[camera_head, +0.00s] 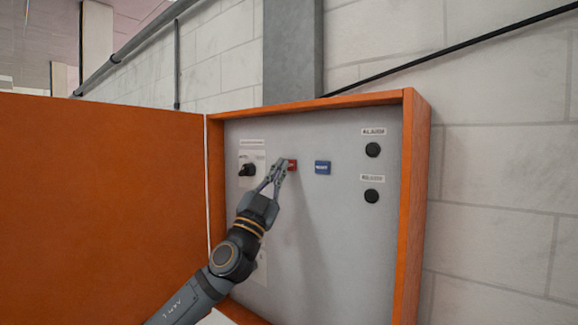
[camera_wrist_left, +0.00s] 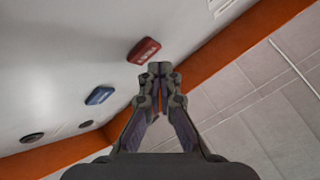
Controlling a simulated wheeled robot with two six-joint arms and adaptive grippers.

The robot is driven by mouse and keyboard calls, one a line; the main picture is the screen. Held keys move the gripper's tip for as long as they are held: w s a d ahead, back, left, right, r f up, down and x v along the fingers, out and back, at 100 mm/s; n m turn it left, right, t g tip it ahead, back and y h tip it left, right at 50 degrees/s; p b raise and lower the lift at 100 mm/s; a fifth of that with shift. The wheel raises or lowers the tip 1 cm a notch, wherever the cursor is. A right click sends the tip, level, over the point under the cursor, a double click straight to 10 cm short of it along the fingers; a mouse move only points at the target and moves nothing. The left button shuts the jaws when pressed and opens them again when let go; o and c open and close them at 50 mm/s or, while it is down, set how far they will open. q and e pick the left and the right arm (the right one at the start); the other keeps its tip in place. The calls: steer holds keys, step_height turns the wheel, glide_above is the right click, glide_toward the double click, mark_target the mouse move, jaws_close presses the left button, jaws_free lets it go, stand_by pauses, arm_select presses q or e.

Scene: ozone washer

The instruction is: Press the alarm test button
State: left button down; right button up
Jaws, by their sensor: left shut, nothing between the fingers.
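A grey control panel (camera_head: 316,250) in an orange cabinet carries the buttons. A red square button (camera_head: 292,165) with small lettering sits near its middle. A blue button (camera_head: 322,168) is to its right. Two round black buttons, upper (camera_head: 373,150) and lower (camera_head: 371,196), sit at the right under small labels I cannot read clearly. My left gripper (camera_head: 279,165) is shut and empty, its tips just left of the red button. In the left wrist view the shut fingertips (camera_wrist_left: 160,70) appear beside the red button (camera_wrist_left: 143,50); I cannot tell whether they touch it.
A black rotary switch (camera_head: 247,170) is left of the gripper. The orange door (camera_head: 100,200) stands open at the left. The cabinet's raised orange side wall (camera_head: 415,200) edges the panel on the right. The lower panel is mostly bare.

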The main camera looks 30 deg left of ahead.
arm_select(q)
steer(key=shift+w, duration=0.35)
steer(key=shift+w+p, duration=0.35)
stand_by(0.6)
steer(key=shift+s+b, duration=0.8)
steer(key=shift+b, duration=0.25)
